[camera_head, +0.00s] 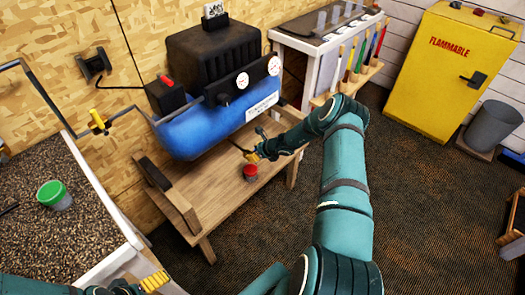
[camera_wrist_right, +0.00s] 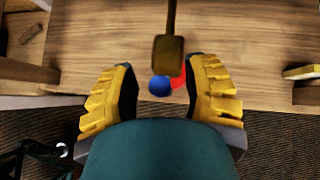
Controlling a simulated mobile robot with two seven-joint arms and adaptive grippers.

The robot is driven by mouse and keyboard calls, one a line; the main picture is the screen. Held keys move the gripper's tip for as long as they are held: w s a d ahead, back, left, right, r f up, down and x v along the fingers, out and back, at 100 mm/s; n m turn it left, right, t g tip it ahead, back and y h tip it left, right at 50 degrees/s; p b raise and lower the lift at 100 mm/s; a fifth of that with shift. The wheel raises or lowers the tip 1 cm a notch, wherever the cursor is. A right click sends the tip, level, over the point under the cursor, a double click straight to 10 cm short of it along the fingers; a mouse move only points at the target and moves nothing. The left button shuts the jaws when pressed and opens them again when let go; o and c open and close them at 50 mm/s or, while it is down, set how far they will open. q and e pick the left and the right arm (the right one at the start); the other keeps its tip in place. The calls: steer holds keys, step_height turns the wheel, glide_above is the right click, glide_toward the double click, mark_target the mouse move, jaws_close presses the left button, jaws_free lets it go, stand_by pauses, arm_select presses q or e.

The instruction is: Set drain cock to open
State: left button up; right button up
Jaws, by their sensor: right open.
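The blue compressor tank (camera_head: 205,128) sits on a wooden bench (camera_head: 215,195). My right gripper (camera_head: 256,153) is at the tank's lower right side, above the bench. In the right wrist view its two yellow-padded fingers (camera_wrist_right: 160,95) are apart. A dull brass block on a thin stem (camera_wrist_right: 169,55), which looks like the drain cock's handle, hangs from the top of that view, just ahead of the fingertips and between their lines. I cannot tell contact or its setting. My left gripper (camera_head: 152,283) shows only partly at the bottom left edge.
A red-topped cup (camera_head: 250,172) stands on the bench below my right gripper. Blue and red round shapes (camera_wrist_right: 160,86) show behind the brass block. A yellow-handled wall valve (camera_head: 98,121) is left of the tank. A tool rack (camera_head: 345,82) stands at the right.

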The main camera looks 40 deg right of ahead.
steer(key=v, duration=1.1)
steer(key=shift+d+f, duration=0.1)
